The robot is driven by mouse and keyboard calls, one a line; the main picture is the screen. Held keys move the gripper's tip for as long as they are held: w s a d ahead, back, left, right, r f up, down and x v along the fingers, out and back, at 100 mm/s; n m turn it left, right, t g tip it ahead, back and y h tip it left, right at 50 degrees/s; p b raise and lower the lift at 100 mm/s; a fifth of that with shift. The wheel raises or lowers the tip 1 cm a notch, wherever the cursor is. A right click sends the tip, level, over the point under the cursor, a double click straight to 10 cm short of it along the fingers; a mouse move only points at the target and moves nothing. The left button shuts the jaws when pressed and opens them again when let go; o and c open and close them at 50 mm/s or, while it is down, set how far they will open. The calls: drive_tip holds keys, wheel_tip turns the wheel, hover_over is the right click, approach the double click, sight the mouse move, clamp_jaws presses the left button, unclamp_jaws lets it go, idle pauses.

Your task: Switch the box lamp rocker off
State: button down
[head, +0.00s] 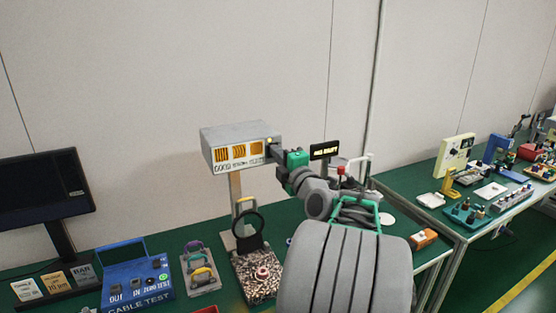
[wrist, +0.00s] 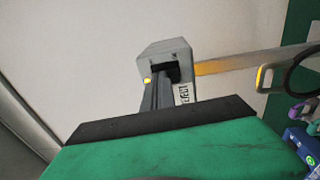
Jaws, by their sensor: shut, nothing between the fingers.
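The box lamp (head: 240,133) is a grey box on a post, with orange-lit panels and lettering on its front. It also shows in the wrist view (wrist: 165,48). A small yellow light (head: 270,140) glows at the right end of its front; it also shows in the wrist view (wrist: 147,80). My gripper (head: 271,151) is shut and empty, its tips at the right end of the box front, close to or touching it. In the wrist view, the fingers (wrist: 160,84) reach a dark patch on the box. The rocker is not clearly seen; the fingers cover that area.
Below the box, a black ring stands on a speckled block (head: 257,277). A blue cable test box (head: 137,275) and a monitor (head: 42,190) stand to the left. A small black lit sign (head: 325,150) is just right of my gripper. A wall rises behind.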

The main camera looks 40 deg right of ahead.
drive_tip(key=r+b, duration=0.1)
drive_tip(key=b, duration=0.8)
drive_tip(key=shift+w+a+r+g, duration=0.1)
drive_tip(key=shift+r+g, duration=0.15)
drive_tip(key=shift+g, duration=0.05)
drive_tip(key=r+b+v, duration=0.1)
drive_tip(key=b+v, duration=0.4)
drive_tip(key=v, duration=0.9)
drive_tip(key=shift+r, duration=0.3)
